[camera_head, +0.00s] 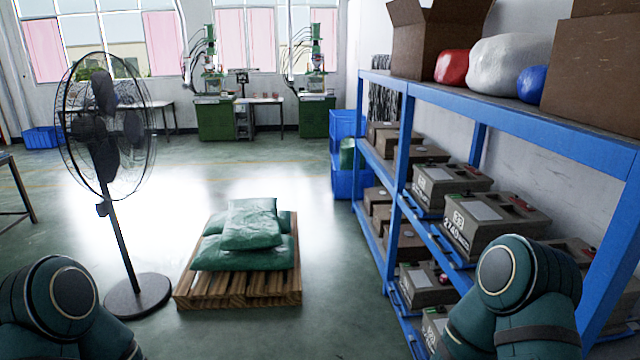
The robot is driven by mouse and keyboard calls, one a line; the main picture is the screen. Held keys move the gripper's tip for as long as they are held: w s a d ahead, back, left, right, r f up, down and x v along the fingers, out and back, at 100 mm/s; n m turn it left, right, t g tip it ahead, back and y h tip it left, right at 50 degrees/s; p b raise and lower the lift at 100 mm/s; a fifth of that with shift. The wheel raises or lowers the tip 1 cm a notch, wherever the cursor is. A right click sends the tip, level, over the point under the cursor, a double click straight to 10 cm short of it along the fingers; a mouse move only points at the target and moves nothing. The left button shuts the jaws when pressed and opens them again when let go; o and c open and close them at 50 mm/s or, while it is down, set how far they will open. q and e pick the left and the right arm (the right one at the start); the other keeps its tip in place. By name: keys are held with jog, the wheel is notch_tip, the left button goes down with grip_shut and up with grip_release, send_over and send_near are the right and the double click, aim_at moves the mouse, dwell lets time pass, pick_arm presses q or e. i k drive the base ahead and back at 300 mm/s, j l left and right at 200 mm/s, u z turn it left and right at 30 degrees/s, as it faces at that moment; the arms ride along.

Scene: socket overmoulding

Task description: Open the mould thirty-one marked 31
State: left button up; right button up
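Several grey-brown mould blocks stand on the blue shelf rack (545,133) at the right. One mould block (502,203) on the middle shelf has white markings on its front that look like 2740. Another mould block (425,183) stands just behind it, its marking too small to read. I cannot make out a 31 on any block. Only upper parts of my two arms show at the bottom left and bottom right. Both grippers are out of view.
A black stand fan (123,235) stands at the left. Green sacks (250,222) lie on a wooden pallet (237,298) in the middle. Green machines (214,117) stand along the back wall. Open cardboard boxes (430,40) top the rack. The floor between pallet and rack is clear.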

aim_at(430, 184)
jog(key=i+z, duration=0.15)
jog(key=i, duration=0.3)
jog(key=i+j+z, duration=0.1)
jog(key=i, duration=0.35)
jog(key=i+j+z, duration=0.15)
jog(key=i, duration=0.35)
jog(key=i+j+z, duration=0.25)
jog(key=i+z, duration=0.2)
jog(key=i+j+z, duration=0.45)
jog(key=i+z, duration=0.45)
jog(key=i, duration=0.25)
